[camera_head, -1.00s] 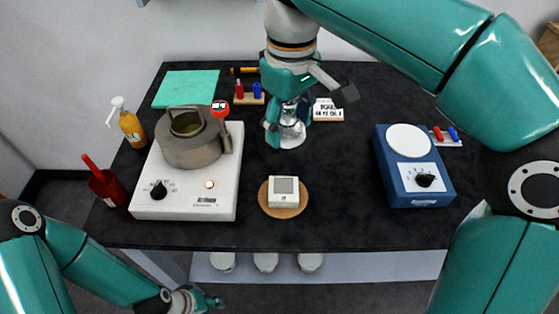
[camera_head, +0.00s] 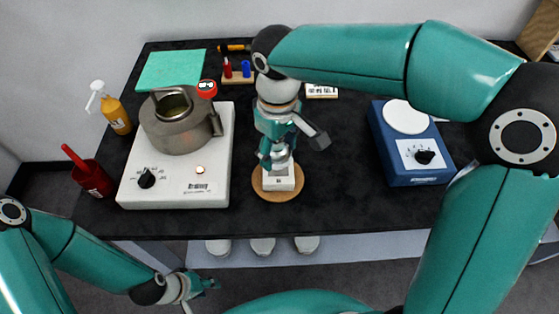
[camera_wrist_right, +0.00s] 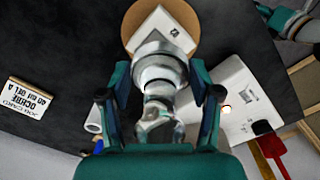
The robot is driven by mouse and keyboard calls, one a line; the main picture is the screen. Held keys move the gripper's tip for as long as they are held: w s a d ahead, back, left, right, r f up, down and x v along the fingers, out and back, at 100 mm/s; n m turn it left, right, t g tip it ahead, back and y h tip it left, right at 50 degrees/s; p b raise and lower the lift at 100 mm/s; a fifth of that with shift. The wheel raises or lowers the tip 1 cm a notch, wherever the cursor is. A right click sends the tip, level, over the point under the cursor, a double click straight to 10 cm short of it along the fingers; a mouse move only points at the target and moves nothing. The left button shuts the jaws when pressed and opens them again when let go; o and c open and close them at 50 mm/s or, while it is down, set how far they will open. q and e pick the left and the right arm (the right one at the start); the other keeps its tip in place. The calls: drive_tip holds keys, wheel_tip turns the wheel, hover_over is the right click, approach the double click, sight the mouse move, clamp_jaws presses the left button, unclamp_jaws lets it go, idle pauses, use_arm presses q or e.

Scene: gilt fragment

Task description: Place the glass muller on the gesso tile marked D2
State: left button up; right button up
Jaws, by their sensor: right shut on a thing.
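The clear glass muller (camera_wrist_right: 158,72) is held between the fingers of my right gripper (camera_wrist_right: 158,100) in the right wrist view. In the head view, my right gripper (camera_head: 277,152) is shut on it and holds it upright over a small white tile (camera_head: 279,183). The tile also shows past the muller in the right wrist view (camera_wrist_right: 148,24).
The tile sits on a round cork mat (camera_head: 262,192). A white hotplate (camera_head: 180,188) with a grey pot (camera_head: 176,135) stands close on the left. A blue device (camera_head: 412,165) stands right. Black table between mat and blue device is clear.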

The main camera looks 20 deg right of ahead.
sight(279, 163)
drive_tip(key=shift+f, duration=2.25)
drive_tip(key=o, duration=1.4)
wheel_tip(279, 163, up, 12)
drive_tip(key=shift+r+p, duration=0.1)
drive_tip(key=shift+p, duration=0.3)
drive_tip(key=shift+s, duration=0.1)
